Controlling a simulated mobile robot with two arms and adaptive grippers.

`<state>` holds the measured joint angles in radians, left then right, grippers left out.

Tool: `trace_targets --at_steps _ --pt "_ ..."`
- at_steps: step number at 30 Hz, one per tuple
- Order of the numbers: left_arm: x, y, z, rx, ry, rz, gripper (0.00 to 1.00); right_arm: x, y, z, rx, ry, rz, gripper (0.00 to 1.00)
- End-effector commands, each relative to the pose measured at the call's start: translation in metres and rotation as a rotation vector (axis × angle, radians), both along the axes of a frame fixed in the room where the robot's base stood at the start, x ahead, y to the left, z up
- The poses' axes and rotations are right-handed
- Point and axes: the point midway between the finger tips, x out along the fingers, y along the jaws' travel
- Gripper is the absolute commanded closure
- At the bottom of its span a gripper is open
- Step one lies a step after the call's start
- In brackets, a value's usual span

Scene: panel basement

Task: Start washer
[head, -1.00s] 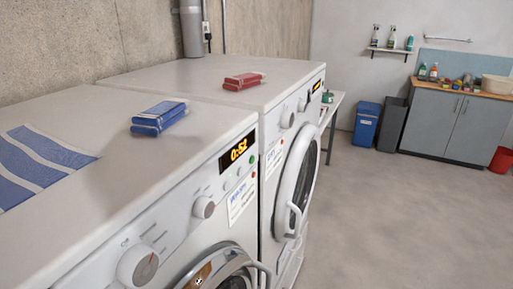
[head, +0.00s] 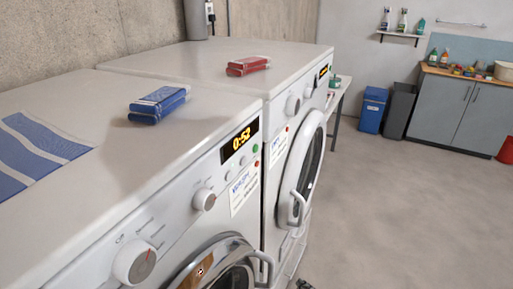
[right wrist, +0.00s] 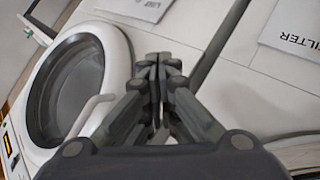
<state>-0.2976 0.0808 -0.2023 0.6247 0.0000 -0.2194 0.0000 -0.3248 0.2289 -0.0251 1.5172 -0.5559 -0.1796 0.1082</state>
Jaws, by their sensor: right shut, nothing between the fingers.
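Two white front-loading machines stand side by side; I cannot tell from their labels which is the washer. The far machine (head: 287,122) has a white-rimmed round door (head: 303,165), which looks closed. In the right wrist view, my right gripper (right wrist: 159,62) is shut and empty, beside a white-rimmed round door (right wrist: 75,85) with a pale handle. My left gripper is out of view.
A blue bin (head: 371,110), a grey bin (head: 397,110) and a cabinet (head: 460,110) stand behind.

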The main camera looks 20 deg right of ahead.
Motion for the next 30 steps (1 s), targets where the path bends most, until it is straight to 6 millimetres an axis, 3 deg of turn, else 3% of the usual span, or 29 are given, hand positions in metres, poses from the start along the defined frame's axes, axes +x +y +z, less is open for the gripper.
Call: trace_targets --at_steps 6,15,23,30 --pt "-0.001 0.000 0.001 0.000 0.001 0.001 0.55 0.032 -0.007 0.082 -0.089 -0.158 0.040 1.00" --pt "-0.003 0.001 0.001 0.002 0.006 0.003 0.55 0.056 -0.008 0.198 -0.222 -0.368 0.088 1.00" --pt "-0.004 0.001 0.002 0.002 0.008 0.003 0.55 0.057 -0.001 0.301 -0.342 -0.552 0.122 1.00" --pt "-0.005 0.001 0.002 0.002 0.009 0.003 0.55 0.042 0.012 0.393 -0.457 -0.720 0.148 1.00"
